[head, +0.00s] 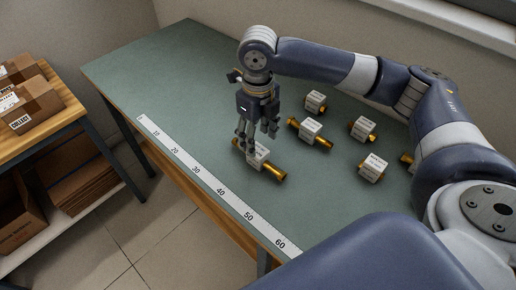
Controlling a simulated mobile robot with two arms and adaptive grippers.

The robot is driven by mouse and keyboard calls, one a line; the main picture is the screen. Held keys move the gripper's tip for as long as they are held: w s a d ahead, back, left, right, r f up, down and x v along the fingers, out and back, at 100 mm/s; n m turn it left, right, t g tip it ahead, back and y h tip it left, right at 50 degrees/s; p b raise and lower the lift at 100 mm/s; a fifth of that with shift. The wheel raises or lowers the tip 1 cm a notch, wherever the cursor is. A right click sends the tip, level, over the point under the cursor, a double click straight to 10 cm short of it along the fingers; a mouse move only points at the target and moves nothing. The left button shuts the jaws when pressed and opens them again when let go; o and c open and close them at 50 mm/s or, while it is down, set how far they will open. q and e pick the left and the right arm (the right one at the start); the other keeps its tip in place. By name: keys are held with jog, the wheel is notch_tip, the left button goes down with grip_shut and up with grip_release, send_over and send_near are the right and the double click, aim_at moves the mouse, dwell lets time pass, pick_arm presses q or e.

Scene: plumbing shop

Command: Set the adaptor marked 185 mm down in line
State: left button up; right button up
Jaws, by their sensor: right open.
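A brass adaptor with a white label block (260,153) lies on the green bench close to the printed ruler strip (208,181), between its 40 and 50 marks but set back from it. My right gripper (258,138) points down over this adaptor, its fingers open and partly hiding the block. I cannot tell whether the fingers touch it. Other labelled adaptors lie farther right: one at the back (316,101), a longer one (311,131), and two more (362,128) and (373,168). The labels are too small to read, so I cannot tell which is 185 mm. My left gripper is not in view.
Another brass piece (407,159) is mostly hidden by my right arm. The far left of the bench (150,70) is clear. A wooden side table (45,135) with cardboard boxes (28,108) stands at left, apart from the bench.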

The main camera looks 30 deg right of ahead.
aim_at(258, 150)
notch_tip(258, 150, up, 5)
jog(key=shift+r, duration=0.1)
dwell(0.7)
